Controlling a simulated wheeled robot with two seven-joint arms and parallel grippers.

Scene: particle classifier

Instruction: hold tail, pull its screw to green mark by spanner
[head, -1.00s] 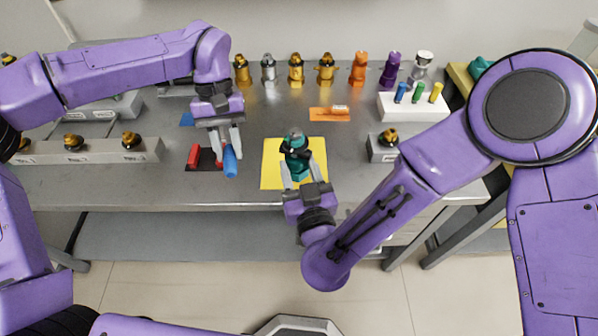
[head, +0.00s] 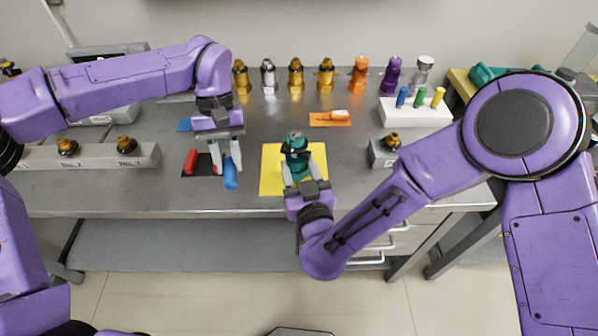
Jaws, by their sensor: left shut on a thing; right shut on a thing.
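A teal part (head: 297,163), which looks like the tail, stands on the yellow mat (head: 272,184) at the middle of the table. My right gripper (head: 299,177) is shut on its near lower side. My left gripper (head: 226,164) is shut on a blue-handled tool (head: 230,178), which may be the spanner. The tool is left of the yellow mat, apart from the teal part. A red-handled tool (head: 191,161) lies on the dark red mat (head: 203,170) beside my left gripper. The screw and the green mark cannot be made out.
Gold, silver, orange and purple parts, including a gold one (head: 295,76), stand along the back. A white block (head: 415,112) with coloured pegs is back right. A grey holder (head: 380,154) stands right of the yellow mat. An orange mat (head: 330,119) lies behind.

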